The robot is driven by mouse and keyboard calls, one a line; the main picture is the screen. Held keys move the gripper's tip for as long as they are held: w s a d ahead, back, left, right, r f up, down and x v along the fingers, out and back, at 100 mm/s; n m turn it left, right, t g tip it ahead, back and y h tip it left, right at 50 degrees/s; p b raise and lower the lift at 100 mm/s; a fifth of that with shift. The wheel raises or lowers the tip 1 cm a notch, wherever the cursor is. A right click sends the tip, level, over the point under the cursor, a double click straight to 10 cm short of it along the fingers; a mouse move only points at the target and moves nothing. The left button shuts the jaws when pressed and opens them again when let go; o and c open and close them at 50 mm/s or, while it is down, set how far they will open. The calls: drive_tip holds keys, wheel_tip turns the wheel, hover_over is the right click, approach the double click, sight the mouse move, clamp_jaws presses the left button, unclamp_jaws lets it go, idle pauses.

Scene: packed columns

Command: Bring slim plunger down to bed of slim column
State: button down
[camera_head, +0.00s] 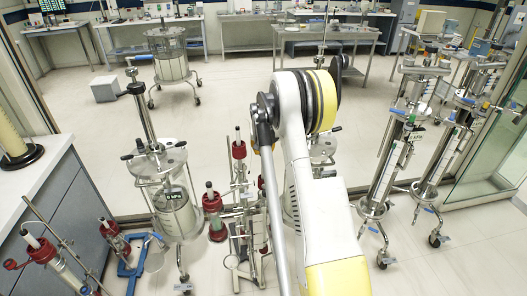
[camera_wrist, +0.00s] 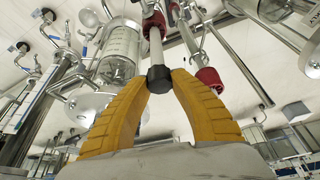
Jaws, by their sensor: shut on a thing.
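In the wrist view, the two ridged yellow fingers of my gripper (camera_wrist: 158,80) are closed on a black knob (camera_wrist: 158,73). A thin plunger rod (camera_wrist: 155,48) runs from the knob up the picture into a red collar (camera_wrist: 153,22) on a slim column. The plunger's lower end and the column's bed are out of sight. In the head view my arm covers the gripper and the held knob. Slim columns with red collars (camera_head: 239,150) (camera_head: 213,202) and upright rods stand left of the arm. I cannot tell which of these, if either, is the held one.
A wider clear cylinder (camera_wrist: 120,50) stands close left of the fingers in the wrist view, and another red collar (camera_wrist: 208,76) close right. In the head view, a steel-framed column (camera_head: 176,205) stands left and tall wheeled columns (camera_head: 392,150) stand right. Open floor (camera_head: 230,75) lies behind.

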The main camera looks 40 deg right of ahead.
wheel_tip(320, 180, down, 4)
drive_tip(key=b, duration=0.2)
drive_tip(key=shift+f+b, duration=0.25)
drive_tip(key=shift+b, duration=0.05)
drive_tip(key=shift+r, duration=0.15)
drive_tip(key=c, duration=1.1)
unclamp_jaws()
drive_tip(key=shift+o, duration=0.2)
drive_tip(key=v, duration=1.2)
drive_tip(key=shift+w, duration=0.1)
